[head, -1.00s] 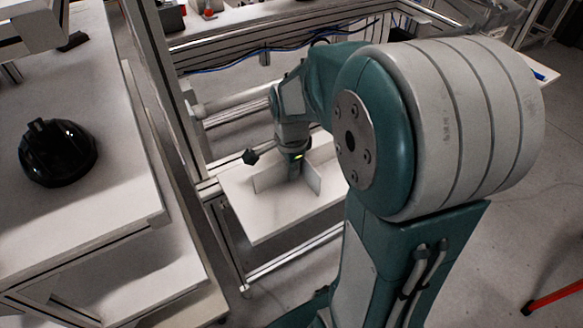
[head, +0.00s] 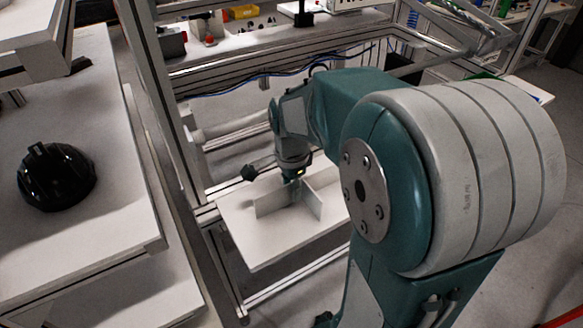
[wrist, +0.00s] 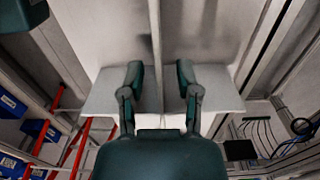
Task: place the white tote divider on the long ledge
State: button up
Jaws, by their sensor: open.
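The white tote divider (head: 268,201) appears as upright thin panels standing on a white board, which looks like the long ledge (head: 255,243), beside the aluminium frame. My gripper (head: 294,188) is low at the divider, pointing down. In the wrist view the two dark fingers (wrist: 160,82) are apart, one on each side of an upright divider panel (wrist: 156,40), with a visible gap on both sides. The ledge also shows there behind the fingers (wrist: 218,92). The divider's lower middle is partly hidden by my gripper in the head view.
A black helmet shell (head: 56,177) sits on a white table (head: 100,115) at the left. Aluminium posts (head: 160,100) stand between table and ledge. A back bench (head: 235,45) carries small parts. Blue bins (wrist: 40,130) and red bars show at the wrist view's left.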

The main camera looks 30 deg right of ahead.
notch_tip(320, 180, up, 8)
jog(key=shift+d+r, duration=0.1)
jog(key=shift+r, duration=0.55)
jog(key=s+a+n+t, duration=0.5)
jog(key=s+a+n, duration=0.3)
jog(key=s+n, duration=0.4)
jog(key=n, duration=0.5)
jog(key=shift+s+a+r+n+t, duration=0.25)
jog(key=shift+s+r+n+t, duration=0.05)
jog(key=shift+r, duration=0.05)
jog(key=shift+d, duration=0.1)
